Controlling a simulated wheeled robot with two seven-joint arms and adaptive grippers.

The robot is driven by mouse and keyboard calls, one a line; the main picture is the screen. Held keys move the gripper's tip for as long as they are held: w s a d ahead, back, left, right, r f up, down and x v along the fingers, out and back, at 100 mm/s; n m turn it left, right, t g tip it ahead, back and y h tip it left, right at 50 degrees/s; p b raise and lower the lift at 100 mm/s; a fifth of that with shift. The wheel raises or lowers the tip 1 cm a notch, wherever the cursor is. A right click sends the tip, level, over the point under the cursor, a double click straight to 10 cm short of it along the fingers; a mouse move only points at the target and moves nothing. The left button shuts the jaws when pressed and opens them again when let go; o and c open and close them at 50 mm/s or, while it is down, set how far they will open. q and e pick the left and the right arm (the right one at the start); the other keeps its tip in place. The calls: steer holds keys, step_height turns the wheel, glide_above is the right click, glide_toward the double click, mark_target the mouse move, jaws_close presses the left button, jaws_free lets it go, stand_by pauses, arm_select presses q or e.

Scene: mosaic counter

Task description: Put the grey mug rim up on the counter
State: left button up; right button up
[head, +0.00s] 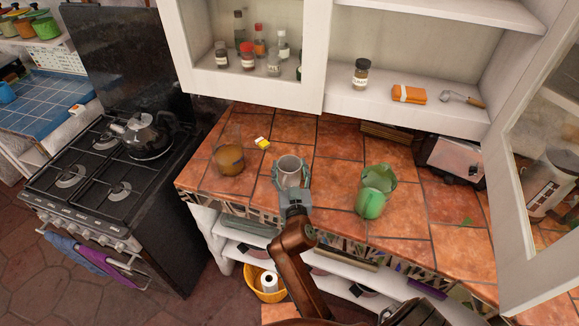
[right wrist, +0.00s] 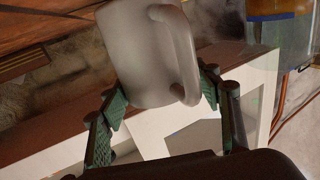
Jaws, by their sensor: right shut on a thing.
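The grey mug (head: 290,170) is at the front part of the tiled counter (head: 330,140) in the head view, with its opening facing up. I cannot tell whether its base touches the tiles. My right gripper (head: 292,192) reaches it from the front edge and is shut on it. My left gripper is not in view.
A glass jug with brown liquid (head: 229,158) stands left of the mug, and a green jug (head: 375,192) stands to its right. A small yellow-and-white item (head: 262,143) lies behind. A toaster (head: 450,158) is at the right. An open cabinet door (head: 545,150) hangs at the right.

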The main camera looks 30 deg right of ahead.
steer(key=shift+f+b, duration=0.35)
steer(key=o, duration=1.4)
steer(key=shift+o, duration=0.2)
step_height(320, 180, up, 10)
